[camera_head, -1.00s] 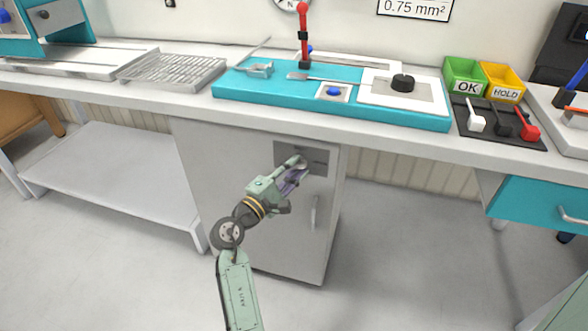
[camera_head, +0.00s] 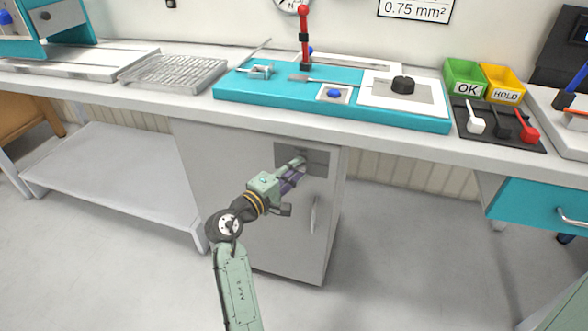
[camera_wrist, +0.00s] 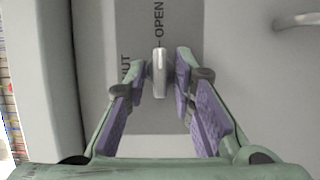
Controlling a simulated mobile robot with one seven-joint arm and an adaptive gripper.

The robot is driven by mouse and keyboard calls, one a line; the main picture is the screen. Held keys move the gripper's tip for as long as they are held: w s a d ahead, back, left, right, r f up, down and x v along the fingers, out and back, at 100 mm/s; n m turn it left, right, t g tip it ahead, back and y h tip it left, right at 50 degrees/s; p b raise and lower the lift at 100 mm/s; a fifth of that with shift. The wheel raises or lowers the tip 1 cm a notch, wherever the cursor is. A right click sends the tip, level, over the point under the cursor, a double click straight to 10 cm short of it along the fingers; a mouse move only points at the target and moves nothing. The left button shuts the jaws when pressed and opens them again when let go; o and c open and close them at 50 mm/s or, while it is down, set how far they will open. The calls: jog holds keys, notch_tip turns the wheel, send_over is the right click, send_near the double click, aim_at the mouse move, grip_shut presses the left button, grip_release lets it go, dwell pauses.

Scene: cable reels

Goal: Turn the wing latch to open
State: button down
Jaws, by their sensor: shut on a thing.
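The wing latch (camera_wrist: 159,74) is a small pale grey wing on a grey plate (camera_wrist: 200,20) on the cabinet door. In the wrist view its long side runs up the picture, in line with the mark by the word OPEN. The word SHUT, to the left, is partly hidden by a finger. My gripper (camera_wrist: 159,68) has its purple-padded fingers on either side of the wing and is shut on it. In the head view my gripper (camera_head: 297,168) is at the plate (camera_head: 318,158), and the latch is mostly hidden behind the fingers.
The grey cabinet (camera_head: 258,235) stands under the workbench (camera_head: 400,138). A door handle (camera_head: 314,214) is below the plate, and it also shows at upper right in the wrist view (camera_wrist: 296,20). A low shelf (camera_head: 110,170) is to the left. The floor in front is clear.

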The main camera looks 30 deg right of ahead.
jog(key=c, duration=1.7)
grip_release()
jog(key=v, duration=1.2)
